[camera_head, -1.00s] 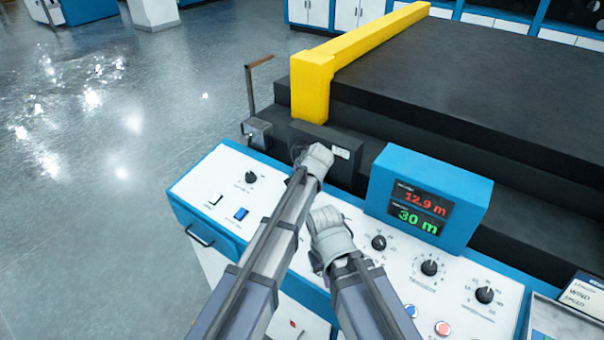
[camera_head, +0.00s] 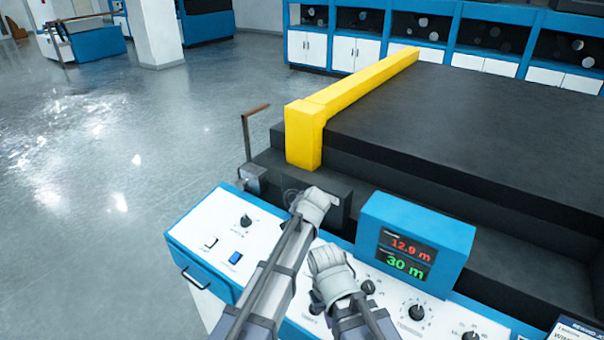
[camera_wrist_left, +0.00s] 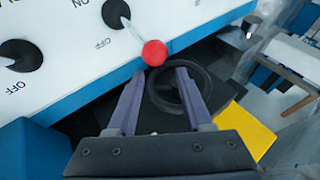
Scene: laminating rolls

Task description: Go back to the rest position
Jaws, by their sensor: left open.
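My left gripper (camera_head: 312,207) is low at the machine's near edge, over the far edge of the white and blue control panel (camera_head: 270,215). In the left wrist view its two fingers (camera_wrist_left: 161,74) are apart with nothing held between them. A red ball knob (camera_wrist_left: 155,53) on a thin lever shows just beyond the fingertips; I cannot tell whether they touch. A black handwheel (camera_wrist_left: 185,95) lies behind the fingers. My right gripper (camera_head: 330,265) is over the panel, to the right of and nearer than the left; its fingers are hidden.
A blue display box (camera_head: 415,235) reading 12.9 m and 30 m stands right of my grippers. A yellow bar (camera_head: 350,90) lies along the black machine bed (camera_head: 450,125). A crank handle (camera_head: 250,135) rises at left. Grey floor (camera_head: 110,130) is open at left.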

